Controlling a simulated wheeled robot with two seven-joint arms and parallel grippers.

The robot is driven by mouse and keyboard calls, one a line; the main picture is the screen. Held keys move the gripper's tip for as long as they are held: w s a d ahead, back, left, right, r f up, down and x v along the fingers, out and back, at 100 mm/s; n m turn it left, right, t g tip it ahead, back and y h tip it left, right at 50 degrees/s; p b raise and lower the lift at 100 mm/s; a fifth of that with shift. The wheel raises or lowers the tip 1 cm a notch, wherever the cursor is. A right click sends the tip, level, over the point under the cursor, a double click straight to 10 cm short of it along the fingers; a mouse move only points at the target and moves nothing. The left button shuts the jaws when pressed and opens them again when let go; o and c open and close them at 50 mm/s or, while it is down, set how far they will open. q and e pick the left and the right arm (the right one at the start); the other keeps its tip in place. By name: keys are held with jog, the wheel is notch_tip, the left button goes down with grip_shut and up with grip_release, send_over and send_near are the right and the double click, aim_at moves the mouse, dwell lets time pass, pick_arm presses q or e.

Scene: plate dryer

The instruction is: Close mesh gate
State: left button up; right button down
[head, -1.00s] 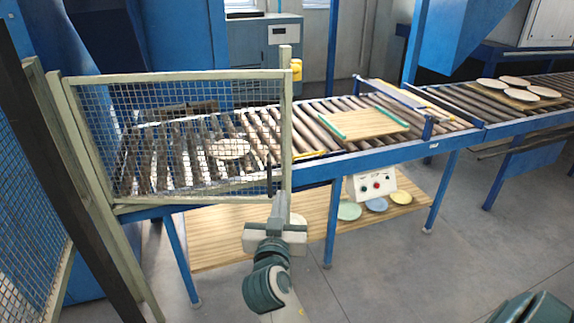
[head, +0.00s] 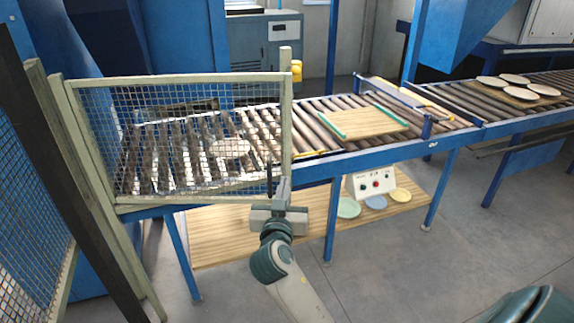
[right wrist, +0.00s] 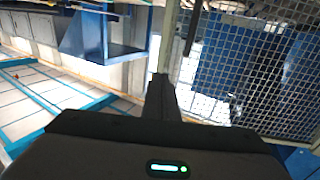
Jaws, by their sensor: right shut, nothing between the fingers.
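The mesh gate (head: 200,82) is a beige-framed wire panel standing in front of the left part of the roller conveyor. Its right upright meets or nearly meets a beige post (head: 286,110); I cannot tell if they touch. A dark vertical handle (head: 269,179) sits near the gate's lower right. My right gripper (head: 281,185) is shut and empty at the gate's lower right corner, close to the handle. In the right wrist view the shut fingers (right wrist: 162,95) point at the frame upright (right wrist: 167,45), with the mesh (right wrist: 250,60) to the right. My left gripper is not in view.
The roller conveyor (head: 310,115) carries a wooden board (head: 365,122) and, far right, several plates (head: 515,79). A plate shows behind the mesh. A lower wooden shelf (head: 225,235) holds more plates and a white control box (head: 371,182). Grey floor is free in front at right.

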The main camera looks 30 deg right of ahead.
jog(key=p+x, duration=0.3)
jog(key=x, duration=0.5)
